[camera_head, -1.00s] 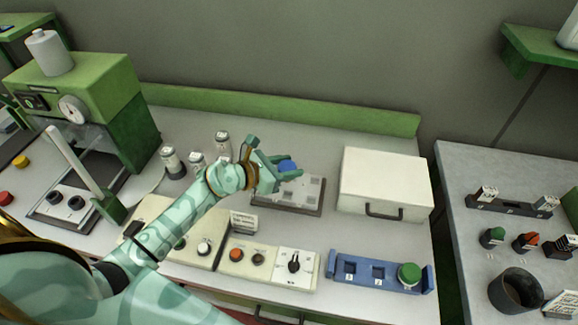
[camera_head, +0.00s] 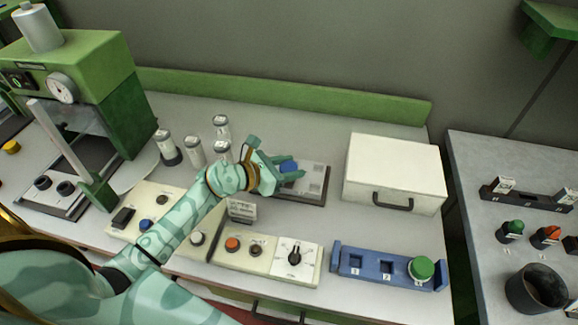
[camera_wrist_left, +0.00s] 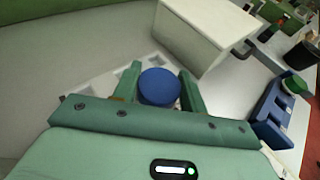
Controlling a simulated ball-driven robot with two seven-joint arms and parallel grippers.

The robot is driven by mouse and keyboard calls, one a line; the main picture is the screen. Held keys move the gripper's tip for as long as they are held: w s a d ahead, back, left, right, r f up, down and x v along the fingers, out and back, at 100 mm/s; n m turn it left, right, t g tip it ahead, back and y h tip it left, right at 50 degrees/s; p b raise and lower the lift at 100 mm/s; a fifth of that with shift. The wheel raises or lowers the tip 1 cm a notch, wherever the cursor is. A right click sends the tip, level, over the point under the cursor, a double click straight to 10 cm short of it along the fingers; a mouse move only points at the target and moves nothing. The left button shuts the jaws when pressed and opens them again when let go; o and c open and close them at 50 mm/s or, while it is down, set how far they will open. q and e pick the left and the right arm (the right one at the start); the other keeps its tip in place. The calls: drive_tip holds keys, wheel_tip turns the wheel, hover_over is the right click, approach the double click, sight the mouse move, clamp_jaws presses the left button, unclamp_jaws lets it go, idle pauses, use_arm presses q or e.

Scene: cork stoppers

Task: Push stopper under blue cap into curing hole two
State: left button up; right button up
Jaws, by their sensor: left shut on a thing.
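The blue cap (camera_head: 289,167) is between the fingers of my left gripper (camera_head: 287,172), above a flat tray with square recesses (camera_head: 314,184). It also shows in the left wrist view (camera_wrist_left: 159,86), round and seen from above, with a finger on each side. My left gripper is shut on it. The stopper under the cap is hidden. The curing block is a blue rack (camera_head: 372,279) at the front right, with numbered square holes. Hole two (camera_head: 387,267) looks empty, and a green cap (camera_head: 421,268) stands at the right end. My right gripper is not in view.
A white box with a handle (camera_head: 394,172) stands right of the tray, behind the rack. Control panels with knobs (camera_head: 266,251) lie in front of the gripper. Several small bottles (camera_head: 194,150) stand behind the arm. A green press (camera_head: 75,88) is at left.

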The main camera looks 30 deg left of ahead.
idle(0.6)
use_arm(q)
drive_tip(key=shift+f+b, duration=0.35)
drive_tip(key=shift+f, duration=0.2)
idle(0.5)
drive_tip(key=shift+f+b, duration=0.55)
drive_tip(key=shift+f, duration=0.2)
idle(0.3)
drive_tip(key=o, duration=1)
drive_tip(key=shift+o, duration=0.2)
drive_tip(key=p+v, duration=0.1)
drive_tip(key=v, duration=1.5)
drive_tip(key=shift+w, duration=0.1)
drive_tip(key=shift+a+r, duration=0.15)
